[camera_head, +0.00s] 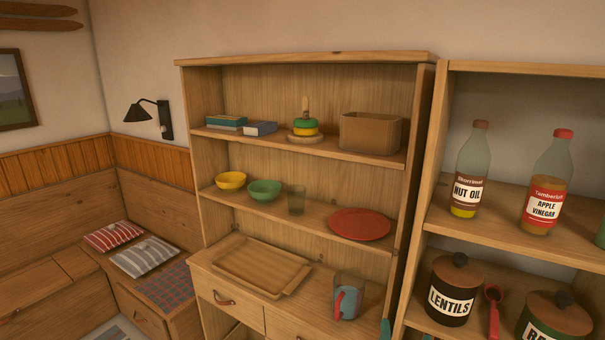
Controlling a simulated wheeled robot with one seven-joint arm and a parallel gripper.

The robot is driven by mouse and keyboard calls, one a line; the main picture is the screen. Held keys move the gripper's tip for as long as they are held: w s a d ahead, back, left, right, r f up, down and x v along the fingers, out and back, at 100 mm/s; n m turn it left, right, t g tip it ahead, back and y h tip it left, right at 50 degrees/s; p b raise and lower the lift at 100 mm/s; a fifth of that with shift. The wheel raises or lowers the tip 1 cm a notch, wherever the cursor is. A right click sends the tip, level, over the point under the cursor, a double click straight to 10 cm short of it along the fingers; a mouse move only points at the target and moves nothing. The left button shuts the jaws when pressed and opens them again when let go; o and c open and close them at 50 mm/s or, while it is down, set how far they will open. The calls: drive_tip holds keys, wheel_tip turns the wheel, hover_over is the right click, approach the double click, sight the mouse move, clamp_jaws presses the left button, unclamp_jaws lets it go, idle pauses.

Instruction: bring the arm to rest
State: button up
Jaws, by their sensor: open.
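My arm and gripper do not show in the head view. The task names no object apart from the arm. The view holds a wooden shelf unit (316,58) in the middle and a second shelf unit (525,69) at the right. No part of my arm covers either of them.
The middle unit holds a wooden tray (262,265), a jug (346,297), bowls, a red plate (360,224) and a box (370,133). The right unit holds bottles, jars and a red scoop (493,310). A wooden bench with cushions (145,256) stands left.

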drive_tip(key=s+a+f+n, duration=0.1)
drive_tip(key=s+a+f, duration=0.6)
drive_tip(key=f, duration=0.2)
drive_tip(key=s+a+f, duration=0.6)
drive_tip(key=a+f, duration=0.1)
drive_tip(key=f, duration=0.3)
drive_tip(key=s+a+f+n+y, duration=0.1)
drive_tip(key=s+a, duration=0.3)
drive_tip(key=s, duration=0.7)
drive_tip(key=s+a+f+n+y, duration=0.1)
drive_tip(key=s+a+n+y, duration=0.1)
drive_tip(key=s, duration=0.9)
drive_tip(key=shift+s+a+n+g, duration=0.25)
drive_tip(key=shift+a+n+g, duration=0.15)
drive_tip(key=shift+a+n, duration=0.55)
